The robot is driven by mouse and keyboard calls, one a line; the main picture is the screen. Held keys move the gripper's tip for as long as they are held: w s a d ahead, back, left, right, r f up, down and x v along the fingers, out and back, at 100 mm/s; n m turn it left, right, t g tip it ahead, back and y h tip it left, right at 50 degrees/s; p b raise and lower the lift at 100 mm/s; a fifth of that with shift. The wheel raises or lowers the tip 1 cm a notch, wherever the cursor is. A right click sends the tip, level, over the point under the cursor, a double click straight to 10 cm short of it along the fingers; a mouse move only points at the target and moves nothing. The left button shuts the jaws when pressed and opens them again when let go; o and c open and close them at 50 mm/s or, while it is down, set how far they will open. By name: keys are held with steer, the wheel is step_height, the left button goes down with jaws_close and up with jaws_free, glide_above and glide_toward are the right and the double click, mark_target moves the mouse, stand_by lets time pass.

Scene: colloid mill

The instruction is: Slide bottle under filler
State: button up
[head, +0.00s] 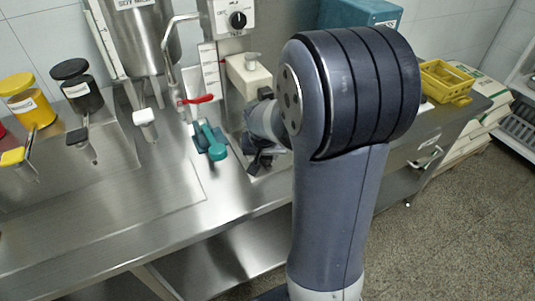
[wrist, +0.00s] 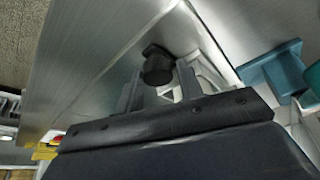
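My gripper (head: 258,160) is low over the steel counter, beside the teal-handled fitting, and partly hidden by my arm in the head view. In the wrist view its two fingers (wrist: 158,88) stand apart with a visible gap. A short black cylinder (wrist: 157,67) on a dark bracket shows at the gap, just beyond the fingertips. I cannot tell whether it touches them. A white-grey frame-like part shows behind the right finger. A beige housing (head: 240,80) with a pale pump-like top (head: 251,61) stands behind my gripper. I cannot clearly identify the bottle or filler nozzle.
The steel counter (head: 120,215) is clear at the front left. Yellow (head: 28,105) and black (head: 78,90) canisters stand left. A yellow basket (head: 446,84) lies right.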

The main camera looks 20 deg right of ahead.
steer(key=o, duration=0.4)
steer(key=shift+a, duration=0.1)
steer(key=shift+r, duration=0.1)
steer(key=v, duration=1)
steer(key=shift+s+a+r, duration=0.1)
steer(key=shift+s+r, duration=0.05)
steer(key=shift+r, duration=0.15)
steer(key=x, duration=1.1)
steer(key=shift+d, duration=0.25)
